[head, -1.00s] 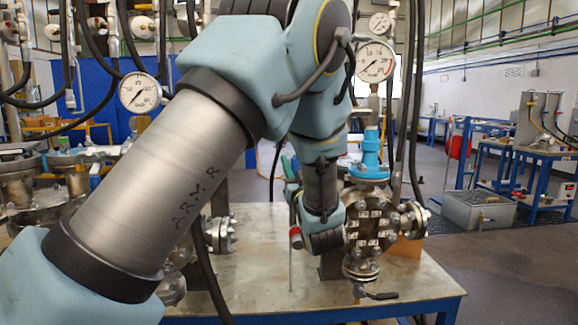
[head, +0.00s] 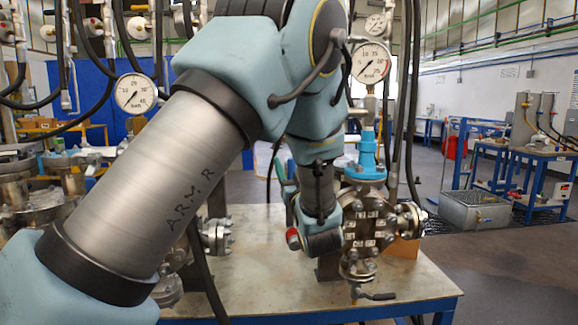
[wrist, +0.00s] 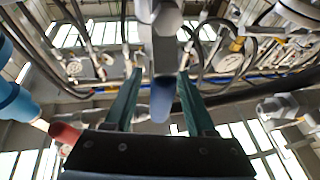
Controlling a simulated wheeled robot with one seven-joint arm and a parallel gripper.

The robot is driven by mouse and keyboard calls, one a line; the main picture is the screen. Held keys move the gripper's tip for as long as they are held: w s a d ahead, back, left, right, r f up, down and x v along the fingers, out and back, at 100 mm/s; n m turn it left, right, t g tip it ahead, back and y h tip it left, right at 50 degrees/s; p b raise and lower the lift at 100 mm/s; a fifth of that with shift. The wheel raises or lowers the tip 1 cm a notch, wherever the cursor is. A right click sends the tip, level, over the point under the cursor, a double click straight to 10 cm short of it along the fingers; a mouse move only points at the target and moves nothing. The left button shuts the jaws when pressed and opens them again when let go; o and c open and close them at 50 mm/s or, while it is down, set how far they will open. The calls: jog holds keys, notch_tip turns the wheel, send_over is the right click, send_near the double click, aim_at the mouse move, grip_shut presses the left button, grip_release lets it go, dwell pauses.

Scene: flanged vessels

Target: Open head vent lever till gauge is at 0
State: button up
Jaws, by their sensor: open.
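My gripper (wrist: 158,98) has two green fingers, spread apart in the wrist view. A lever with a blue grip (wrist: 163,97) shows between them; I cannot tell whether either finger touches it. In the head view my gripper is mostly hidden behind my arm, left of the bolted flanged vessel (head: 366,222). A round white gauge (head: 371,62) stands above the vessel's blue fitting (head: 367,158). Its needle is too small to read surely. The head vent lever is not clearly visible in the head view.
A second gauge (head: 135,93) and other flanged vessels (head: 40,205) stand at the left. Black hoses hang near my arm and beside the gauge. The metal-topped table (head: 265,285) has bare room in front. A red-ended part (wrist: 65,133) is left of my gripper in the wrist view.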

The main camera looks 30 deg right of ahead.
jog(key=b+v, duration=0.3)
jog(key=v, duration=0.7)
jog(key=shift+s, duration=0.35)
jog(key=shift+a+f, duration=0.1)
